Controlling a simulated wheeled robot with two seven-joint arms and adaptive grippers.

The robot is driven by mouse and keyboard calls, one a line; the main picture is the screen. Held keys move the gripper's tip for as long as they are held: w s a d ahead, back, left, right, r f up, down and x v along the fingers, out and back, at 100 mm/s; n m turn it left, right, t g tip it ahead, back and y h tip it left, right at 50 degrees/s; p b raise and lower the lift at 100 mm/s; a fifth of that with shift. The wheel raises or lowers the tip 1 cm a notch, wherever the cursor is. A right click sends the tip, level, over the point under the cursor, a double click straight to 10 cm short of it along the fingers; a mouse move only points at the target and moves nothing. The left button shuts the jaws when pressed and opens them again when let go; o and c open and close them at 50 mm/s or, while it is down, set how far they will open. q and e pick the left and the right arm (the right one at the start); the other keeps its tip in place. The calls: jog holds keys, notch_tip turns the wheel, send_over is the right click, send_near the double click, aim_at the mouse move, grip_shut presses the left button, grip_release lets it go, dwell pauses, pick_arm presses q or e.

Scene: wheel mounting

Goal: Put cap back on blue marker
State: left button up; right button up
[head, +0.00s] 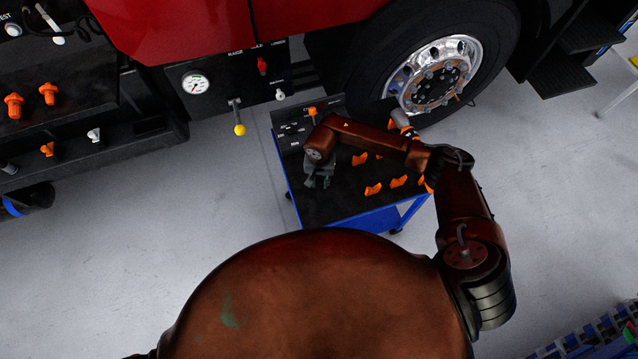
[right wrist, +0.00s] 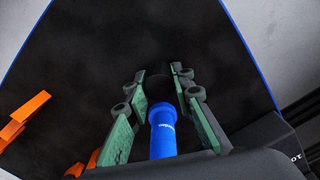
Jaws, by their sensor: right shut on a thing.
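My right gripper (head: 318,180) is over the left part of the black cart top (head: 318,208) in the head view. In the right wrist view my right gripper (right wrist: 161,88) has its green-padded fingers on both sides of a blue cylinder with white lettering, the blue marker (right wrist: 163,138), and is shut on it. A dark round shape lies just beyond its far end; I cannot tell whether it is a cap, the tip or part of the cart. No separate cap can be made out. My left gripper is not in view.
Several orange pieces (head: 373,189) lie on the cart's right side; some show at the left in the right wrist view (right wrist: 29,112). A small panel (head: 296,133) stands at the cart's back. The red truck (head: 220,25) and its wheel (head: 434,76) are behind. The floor left of the cart is clear.

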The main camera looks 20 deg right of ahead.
aim_at(320, 181)
jog(key=shift+r, duration=0.1)
jog(key=shift+r, duration=0.25)
notch_tip(320, 181, up, 2)
jog(key=shift+r, duration=0.15)
jog(key=s+a+r, duration=0.8)
jog(key=s+r, duration=0.2)
jog(key=s, duration=0.1)
jog(key=shift+s, duration=0.3)
jog(key=w+r+n, duration=0.3)
jog(key=r+n, duration=0.1)
jog(key=r, duration=0.7)
jog(key=shift+w+r+n, duration=0.3)
jog(key=shift+w+r, duration=0.05)
jog(key=shift+w, duration=0.05)
jog(key=shift+d, duration=0.1)
